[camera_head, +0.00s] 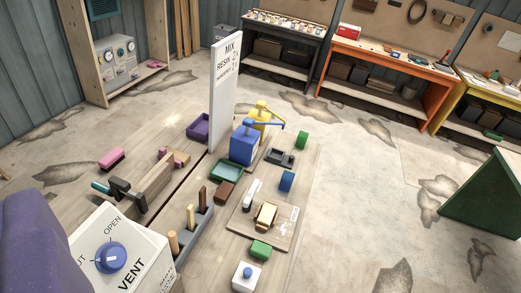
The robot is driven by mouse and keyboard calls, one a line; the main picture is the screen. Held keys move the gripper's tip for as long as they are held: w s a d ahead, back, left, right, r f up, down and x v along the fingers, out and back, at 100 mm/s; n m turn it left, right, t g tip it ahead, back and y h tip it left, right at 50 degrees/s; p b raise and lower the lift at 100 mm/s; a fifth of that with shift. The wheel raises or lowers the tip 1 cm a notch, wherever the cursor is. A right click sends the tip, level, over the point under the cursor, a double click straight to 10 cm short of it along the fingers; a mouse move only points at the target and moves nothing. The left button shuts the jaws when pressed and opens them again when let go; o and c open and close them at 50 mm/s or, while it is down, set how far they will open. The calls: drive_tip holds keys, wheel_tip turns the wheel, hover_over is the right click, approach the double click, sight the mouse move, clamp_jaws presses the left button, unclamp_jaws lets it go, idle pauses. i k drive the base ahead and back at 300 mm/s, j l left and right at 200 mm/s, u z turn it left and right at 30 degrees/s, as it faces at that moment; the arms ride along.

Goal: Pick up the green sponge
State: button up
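A small green block (260,250), which looks like the green sponge, lies flat on the wooden worktop (215,262) near its front edge. It is just below a wooden board (285,232) and above a white box with a blue button (246,277). A second green piece (301,140) stands farther back on the right side of the worktop; I cannot tell its exact kind. My gripper does not show in this view.
A white sign (223,90) stands upright on the worktop. Blue and yellow pumps (245,143), trays, a tan block (265,214) and a slotted grey holder (197,235) crowd it. A white VENT box (125,255) fills the lower left. Floor to the right is open.

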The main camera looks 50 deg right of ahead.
sight(259, 250)
drive_tip(key=z, duration=1.1)
